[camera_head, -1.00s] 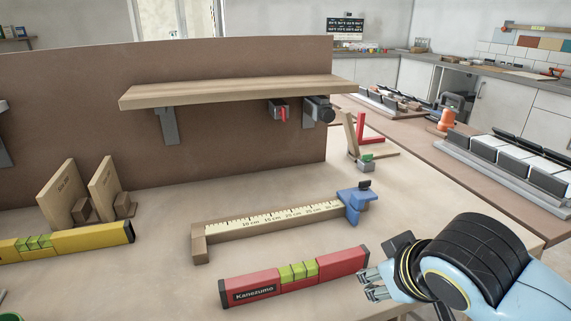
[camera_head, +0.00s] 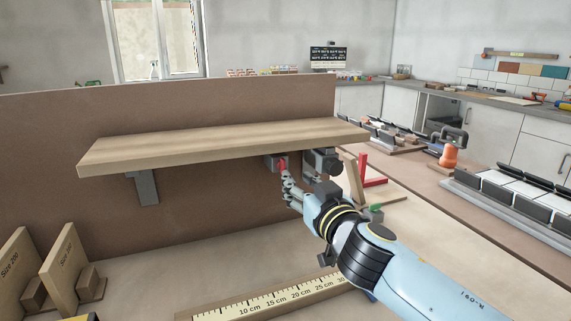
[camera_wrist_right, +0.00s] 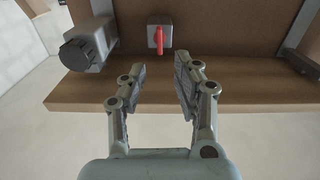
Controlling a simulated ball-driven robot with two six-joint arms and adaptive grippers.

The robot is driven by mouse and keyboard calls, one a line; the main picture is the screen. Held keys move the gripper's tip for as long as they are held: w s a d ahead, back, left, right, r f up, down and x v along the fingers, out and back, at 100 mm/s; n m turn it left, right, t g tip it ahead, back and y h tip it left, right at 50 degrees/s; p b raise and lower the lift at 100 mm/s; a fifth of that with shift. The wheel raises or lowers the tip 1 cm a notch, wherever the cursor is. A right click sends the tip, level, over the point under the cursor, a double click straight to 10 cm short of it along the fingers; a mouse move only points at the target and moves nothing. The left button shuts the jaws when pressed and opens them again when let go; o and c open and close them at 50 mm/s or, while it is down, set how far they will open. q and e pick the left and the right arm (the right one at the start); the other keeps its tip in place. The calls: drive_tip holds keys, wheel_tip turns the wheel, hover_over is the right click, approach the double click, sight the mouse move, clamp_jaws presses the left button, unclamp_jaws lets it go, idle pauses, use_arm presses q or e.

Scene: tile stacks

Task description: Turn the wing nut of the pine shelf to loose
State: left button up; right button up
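The pine shelf (camera_head: 210,146) is mounted on a brown panel. Under its right part is a small grey block with a red wing nut (camera_head: 282,165). In the right wrist view the red wing nut (camera_wrist_right: 158,40) points along the picture's vertical, just beyond the fingertips. My right gripper (camera_head: 287,181) is just below and in front of the wing nut. In the wrist view my right gripper (camera_wrist_right: 160,62) is open and empty, its fingers apart on either side of the line to the nut. I see no contact. My left gripper is out of view.
A grey clamp with a dark round knob (camera_head: 326,160) sits right of the wing nut, close to my right gripper; its knob also shows in the wrist view (camera_wrist_right: 78,53). A grey bracket (camera_head: 146,188) supports the shelf's left part. A ruler (camera_head: 265,302) lies on the bench below.

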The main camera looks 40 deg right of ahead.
sight(284, 167)
drive_tip(key=p+x, duration=0.1)
drive_tip(key=x, duration=0.5)
drive_tip(key=shift+w+d, duration=0.1)
drive_tip(key=shift+w, duration=0.1)
drive_tip(key=shift+w+d, duration=0.15)
drive_tip(key=shift+w, duration=0.3)
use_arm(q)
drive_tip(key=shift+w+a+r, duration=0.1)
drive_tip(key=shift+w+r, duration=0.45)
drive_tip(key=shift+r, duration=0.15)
use_arm(e)
drive_tip(key=shift+f, duration=0.1)
drive_tip(key=shift+c, duration=0.2)
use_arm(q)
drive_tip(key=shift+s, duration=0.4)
use_arm(e)
clamp_jaws()
